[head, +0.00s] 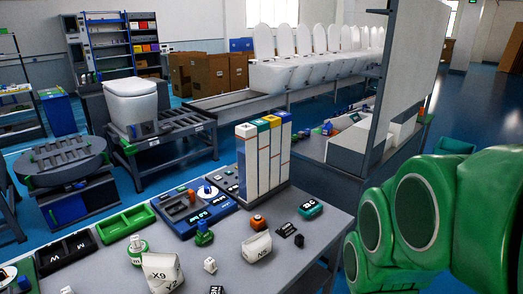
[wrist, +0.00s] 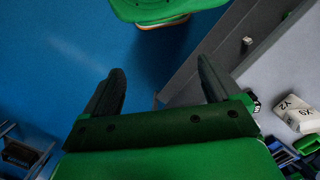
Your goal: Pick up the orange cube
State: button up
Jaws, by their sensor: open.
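The orange cube (head: 258,222) sits on the grey table, in front of the tall white blocks and behind a white block marked N. It is small in the head view, and I do not see it in the wrist view. My gripper (wrist: 162,72) is open and empty in the wrist view, with its two dark fingers apart over blue floor beside the grey table edge. In the head view my green arm fills the right side, and the gripper itself does not show there.
A white panel (head: 412,60) rises at the right.

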jog(key=w+a+f+m+y, duration=0.1)
jog(key=w+a+m+y, duration=0.3)
jog(key=w, duration=0.7)
jog(key=w+a+m+y, duration=0.15)
jog(key=w+a, duration=0.35)
jog(key=w, duration=0.6)
jog(key=w+a+f+m+y, duration=0.1)
jog(key=w+a+m+y, duration=0.3)
jog(key=w, duration=0.6)
jog(key=m+t+y, duration=0.3)
jog(key=m+t, duration=0.1)
jog(key=m, duration=0.7)
send_near(260, 218)
jog(key=shift+w+a+r+h, duration=0.15)
jog(key=shift+a+h, duration=0.1)
jog(key=shift+a, duration=0.4)
jog(key=shift+w+a+f, duration=0.1)
jog(key=shift+a+f, duration=0.15)
jog(key=shift+f, duration=0.05)
jog(key=shift+x, duration=3.55)
jog(key=shift+f, duration=0.1)
jog(key=shift+c, duration=0.5)
jog(key=c, duration=1.3)
